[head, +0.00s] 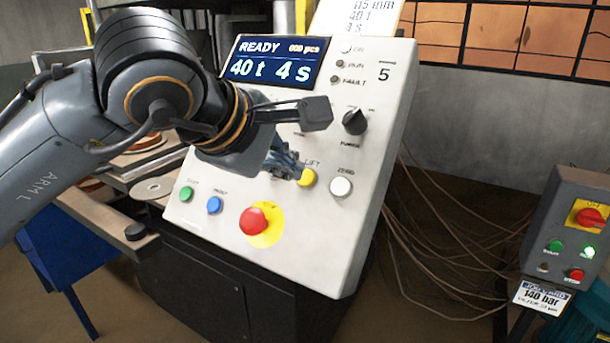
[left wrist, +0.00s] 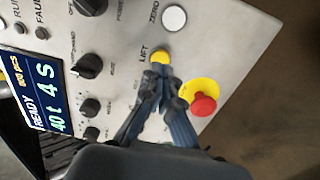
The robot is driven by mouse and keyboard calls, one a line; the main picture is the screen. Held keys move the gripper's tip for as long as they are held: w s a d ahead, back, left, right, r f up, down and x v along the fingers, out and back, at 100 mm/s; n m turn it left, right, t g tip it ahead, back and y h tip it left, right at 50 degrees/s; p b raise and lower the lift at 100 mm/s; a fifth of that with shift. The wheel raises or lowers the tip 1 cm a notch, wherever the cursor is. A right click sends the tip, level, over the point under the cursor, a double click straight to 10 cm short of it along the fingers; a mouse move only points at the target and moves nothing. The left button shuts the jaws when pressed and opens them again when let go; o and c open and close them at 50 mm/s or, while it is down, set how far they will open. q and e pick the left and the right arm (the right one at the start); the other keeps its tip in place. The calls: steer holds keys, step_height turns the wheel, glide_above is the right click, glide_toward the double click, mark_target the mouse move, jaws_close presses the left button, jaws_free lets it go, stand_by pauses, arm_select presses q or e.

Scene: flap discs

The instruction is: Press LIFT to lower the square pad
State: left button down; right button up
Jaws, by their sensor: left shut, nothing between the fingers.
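The yellow LIFT button (head: 308,177) is on the sloped white control panel (head: 330,245), under its LIFT label. It also shows in the left wrist view (left wrist: 159,57), just beyond my fingertips. My left gripper (head: 294,172) is shut and empty, its tips at the left edge of the button in the head view. I cannot tell whether the tips touch it. The display (head: 277,61) reads READY, 40 t, 4 s. The square pad cannot be made out. My right gripper is not in view.
Near LIFT are a white ZERO button (head: 341,187), a red emergency stop (head: 254,221) on yellow, a blue button (head: 215,205), a green button (head: 186,194) and a black knob (head: 355,122). A grey switch box (head: 567,235) stands at right, with loose cables between.

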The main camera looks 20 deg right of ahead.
arm_select(q)
steer(key=shift+v, duration=2.35)
